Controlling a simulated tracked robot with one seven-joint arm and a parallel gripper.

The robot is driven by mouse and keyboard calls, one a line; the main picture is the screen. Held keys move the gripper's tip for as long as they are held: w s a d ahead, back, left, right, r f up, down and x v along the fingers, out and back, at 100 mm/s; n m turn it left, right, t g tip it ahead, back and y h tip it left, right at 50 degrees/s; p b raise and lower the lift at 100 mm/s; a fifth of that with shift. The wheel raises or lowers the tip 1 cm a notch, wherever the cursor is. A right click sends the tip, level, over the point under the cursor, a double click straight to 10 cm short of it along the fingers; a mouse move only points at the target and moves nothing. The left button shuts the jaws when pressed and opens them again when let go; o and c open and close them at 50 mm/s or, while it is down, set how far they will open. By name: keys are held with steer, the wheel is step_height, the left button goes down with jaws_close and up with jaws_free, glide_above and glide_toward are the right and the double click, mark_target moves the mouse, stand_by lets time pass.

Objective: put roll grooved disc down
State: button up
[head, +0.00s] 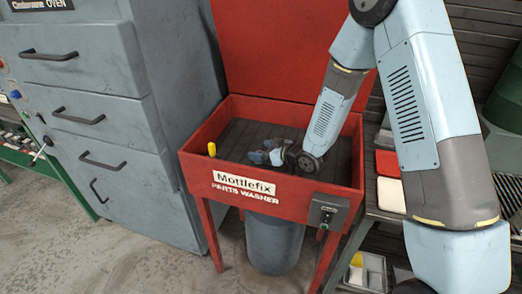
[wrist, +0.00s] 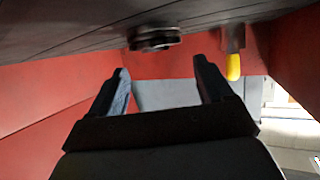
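My gripper (head: 262,157) is low inside the red parts washer (head: 283,193), above its dark slatted floor. In the wrist view my gripper (wrist: 160,66) has its two fingers wide apart, with nothing between them. A dark round piece with a notched rim (wrist: 153,38), which looks like the roll grooved disc, rests against the slatted floor, just past the fingertips and apart from them. That floor fills the top of the wrist view, so this view looks upside down. In the head view I cannot make out the disc.
A yellow-handled tool (head: 212,149) stands at the washer's left side; it also shows in the wrist view (wrist: 234,66). The washer's red walls surround my gripper. Grey oven drawers (head: 85,110) stand to the left, and a shelf with red and white boxes (head: 388,163) to the right.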

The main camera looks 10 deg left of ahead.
steer(key=shift+s+d+f, duration=0.1)
steer(key=shift+s+f, duration=0.15)
steer(key=shift+f, duration=0.2)
steer(key=shift+r, duration=0.2)
steer(key=r+v, duration=0.1)
steer(key=v, duration=1.1)
steer(key=w+d+r+m+t+h, duration=0.3)
steer(key=d+r+m+h, duration=0.5)
steer(key=d+r, duration=1.1)
steer(key=s+d+r+m+g+h, duration=0.1)
steer(key=s+d+r, duration=0.2)
steer(key=s, duration=0.4)
steer(key=s+d+r+m+g+h, duration=0.1)
steer(key=s+d+r+m, duration=0.1)
steer(key=s, duration=0.6)
steer(key=s+d+r+m+g+h, duration=0.1)
steer(key=s+d+r+h, duration=0.1)
steer(key=s+d+r, duration=0.2)
steer(key=s+d, duration=0.1)
steer(key=s, duration=0.2)
steer(key=shift+s+m+g, duration=0.3)
steer(key=shift+s, duration=0.05)
